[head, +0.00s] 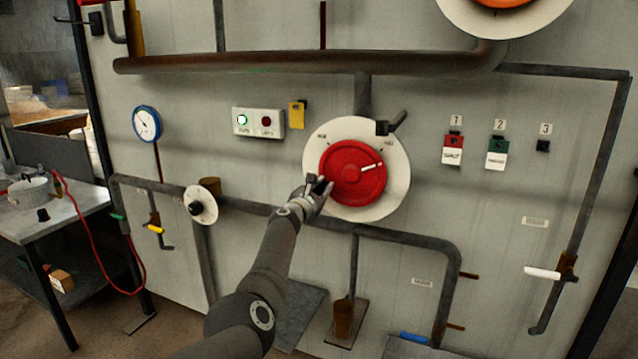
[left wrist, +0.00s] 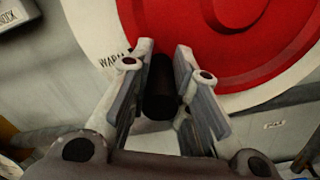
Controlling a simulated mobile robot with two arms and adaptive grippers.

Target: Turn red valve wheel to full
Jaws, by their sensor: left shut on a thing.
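The red valve wheel (head: 350,185) is mounted on a round white dial plate (head: 396,200) on the grey wall panel. A white pointer mark on the wheel points right and slightly up. Small dial labels sit at the plate's upper left and upper right, too small to read surely in the head view. My left gripper (head: 320,185) is at the wheel's left lower edge. In the left wrist view its fingers (left wrist: 164,55) are on both sides of a dark cylindrical handle (left wrist: 160,100) in front of the red wheel (left wrist: 215,45), and they are shut on it. My right gripper is not in view.
A dark lever (head: 397,122) sits at the plate's top right. A grey pipe (head: 410,236) runs below the wheel. A control box (head: 257,123) with a lit green light and a yellow tag (head: 297,114) are to the left. Tags (head: 453,150) hang to the right.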

